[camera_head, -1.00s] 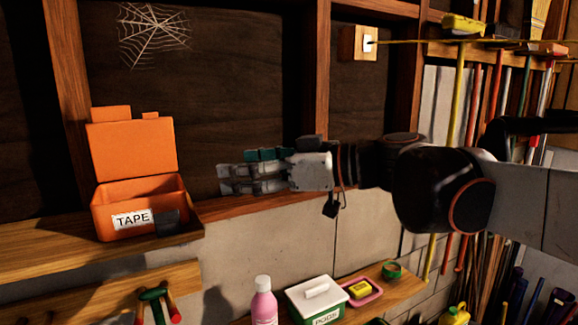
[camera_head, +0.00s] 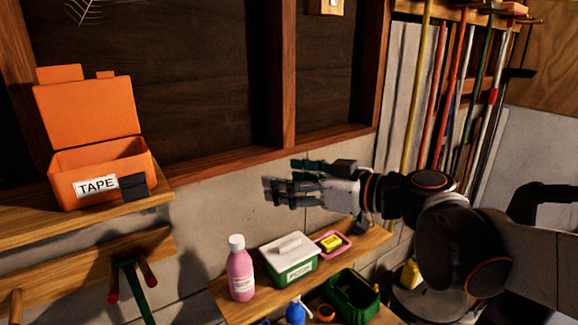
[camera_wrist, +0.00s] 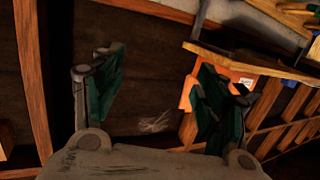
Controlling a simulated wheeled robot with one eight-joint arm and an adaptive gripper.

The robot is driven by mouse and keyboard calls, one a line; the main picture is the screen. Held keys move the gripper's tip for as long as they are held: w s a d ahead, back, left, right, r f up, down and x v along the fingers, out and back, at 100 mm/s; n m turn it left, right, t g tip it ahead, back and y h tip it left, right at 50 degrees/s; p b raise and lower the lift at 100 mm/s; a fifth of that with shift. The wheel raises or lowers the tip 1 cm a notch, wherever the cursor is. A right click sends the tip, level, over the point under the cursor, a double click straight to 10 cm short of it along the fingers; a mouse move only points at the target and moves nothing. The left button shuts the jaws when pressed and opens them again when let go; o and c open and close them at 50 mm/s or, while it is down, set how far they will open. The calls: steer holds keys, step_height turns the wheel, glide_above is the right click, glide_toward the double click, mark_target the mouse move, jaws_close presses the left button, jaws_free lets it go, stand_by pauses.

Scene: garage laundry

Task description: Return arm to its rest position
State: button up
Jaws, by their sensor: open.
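My gripper (camera_head: 272,190) is in the middle of the head view, pointing left, held in the air in front of the wall and above the lower shelf. In the wrist view my gripper (camera_wrist: 158,85) shows its two green-padded fingers spread apart with nothing between them. My arm reaches in from the right edge of the head view. The orange TAPE box (camera_head: 100,172) stands with its lid up on the upper left shelf, well left of my gripper. It also shows in the wrist view (camera_wrist: 240,76), partly behind the right finger.
Long-handled tools (camera_head: 437,95) hang at the right. The wall around my gripper is bare.

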steer(key=s+d+f+m+h+b, duration=0.4)
steer(key=d+f+b, duration=0.4)
steer(key=f, duration=1)
steer(key=s+d+f+m+h+b, duration=0.4)
steer(key=s+d+f+b, duration=0.3)
steer(key=f+b, duration=0.9)
steer(key=s+d+f+m+h+b, duration=0.4)
steer(key=d+f+b, duration=0.6)
steer(key=f, duration=1)
steer(key=shift+s+f+g+h+b, duration=0.15)
steer(key=shift+s+g+h+b, duration=0.15)
steer(key=shift+s+h+b, duration=0.65)
steer(key=shift+w+a, duration=0.1)
steer(key=shift+w, duration=0.1)
